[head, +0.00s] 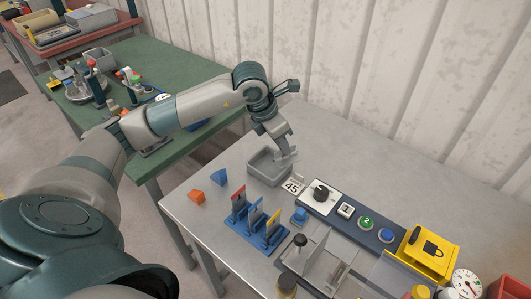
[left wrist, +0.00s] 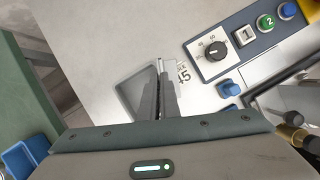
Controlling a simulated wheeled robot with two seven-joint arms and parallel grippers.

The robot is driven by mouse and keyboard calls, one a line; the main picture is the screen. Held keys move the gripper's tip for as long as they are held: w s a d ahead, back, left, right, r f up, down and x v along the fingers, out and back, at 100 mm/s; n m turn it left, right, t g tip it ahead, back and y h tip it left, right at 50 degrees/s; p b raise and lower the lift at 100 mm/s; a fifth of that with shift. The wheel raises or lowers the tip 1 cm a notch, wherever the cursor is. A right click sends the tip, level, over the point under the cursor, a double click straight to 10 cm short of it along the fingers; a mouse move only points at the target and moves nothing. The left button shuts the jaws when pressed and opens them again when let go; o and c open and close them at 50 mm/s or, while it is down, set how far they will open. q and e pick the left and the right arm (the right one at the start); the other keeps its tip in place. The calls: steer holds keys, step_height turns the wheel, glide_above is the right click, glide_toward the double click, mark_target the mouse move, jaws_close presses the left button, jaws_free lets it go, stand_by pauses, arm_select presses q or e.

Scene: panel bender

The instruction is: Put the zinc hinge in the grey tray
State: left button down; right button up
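The grey tray (head: 268,178) sits on the metal table near its back edge, beside the "45" label. My left gripper (head: 284,150) points down over the tray's back right side. In the left wrist view its fingers (left wrist: 163,98) are close together, with the dark inside of the grey tray (left wrist: 135,92) just to their left. A narrow, light metal piece, which looks like the zinc hinge (left wrist: 162,66), shows at the fingertips between them. Most of it is hidden by the fingers. I cannot tell whether it touches the tray. My right gripper is not in view.
A control panel with a black knob (head: 321,190) and buttons lies to the right of the tray. A blue rack (head: 250,230) with coloured cards stands in front. Orange and blue blocks (head: 196,197) lie left of the rack. A corrugated wall rises behind the table.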

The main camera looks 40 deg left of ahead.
arm_select(q)
steer(key=a+f, duration=0.1)
steer(key=a, duration=0.1)
steer(key=a+f+p, duration=0.1)
steer(key=a, duration=0.1)
steer(key=a+f, duration=0.1)
steer(key=a, duration=0.1)
steer(key=shift+w+a+f+p, duration=0.15)
steer(key=shift+w+f+p, duration=0.1)
steer(key=shift+f+p, duration=0.15)
steer(key=shift+f, duration=0.1)
steer(key=shift+f+p, duration=0.25)
steer(key=shift+p, duration=0.05)
step_height(320, 180, down, 3)
steer(key=shift+f+p, duration=0.15)
steer(key=shift+p, duration=0.55)
